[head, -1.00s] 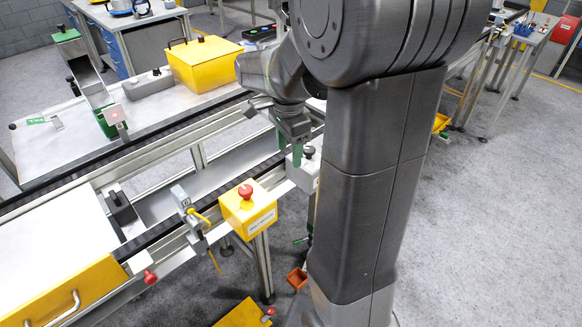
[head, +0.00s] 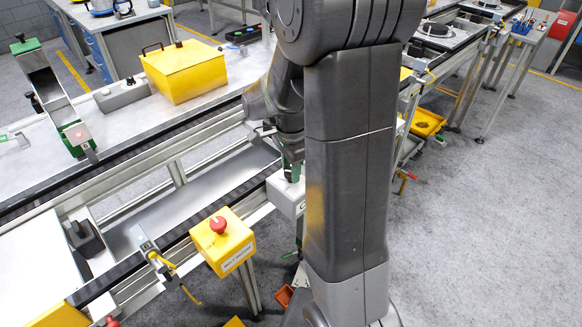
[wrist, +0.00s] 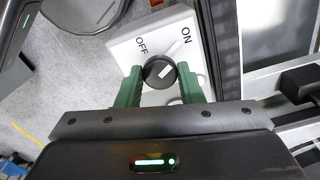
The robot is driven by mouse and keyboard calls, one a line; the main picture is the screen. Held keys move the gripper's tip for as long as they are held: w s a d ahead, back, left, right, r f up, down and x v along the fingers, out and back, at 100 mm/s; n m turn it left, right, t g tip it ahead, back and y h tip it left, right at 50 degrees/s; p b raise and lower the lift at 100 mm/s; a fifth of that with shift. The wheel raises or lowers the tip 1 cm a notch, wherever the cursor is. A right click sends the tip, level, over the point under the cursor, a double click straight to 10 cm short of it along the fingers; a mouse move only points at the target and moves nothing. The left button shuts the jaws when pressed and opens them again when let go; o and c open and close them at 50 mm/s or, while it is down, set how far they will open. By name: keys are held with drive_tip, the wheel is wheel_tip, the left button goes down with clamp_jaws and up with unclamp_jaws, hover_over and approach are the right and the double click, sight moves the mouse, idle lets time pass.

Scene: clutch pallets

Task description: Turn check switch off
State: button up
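The check switch is a white box (wrist: 120,42) with a round black knob (wrist: 160,71), marked OFF on the left and ON on the upper right in the wrist view. A white line on the knob slants up to the right. My gripper (wrist: 160,73) has green fingers on both sides of the knob. The fingers are apart, with the knob between them; whether they touch it is hard to tell. In the head view the white box (head: 285,199) hangs at the front rail under my gripper (head: 290,170), partly hidden by my arm.
A yellow box with a red emergency button (head: 222,243) sits on the rail to the left. A yellow lidded case (head: 184,72) and a grey switch box (head: 122,95) stand on the table behind. The floor on the right is open.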

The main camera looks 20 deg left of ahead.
drive_tip(key=shift+c, duration=1.2)
drive_tip(key=n, duration=0.4)
drive_tip(key=shift+n, duration=0.4)
drive_tip(key=n, duration=0.3)
drive_tip(key=shift+n, duration=2.2)
drive_tip(key=o, duration=1)
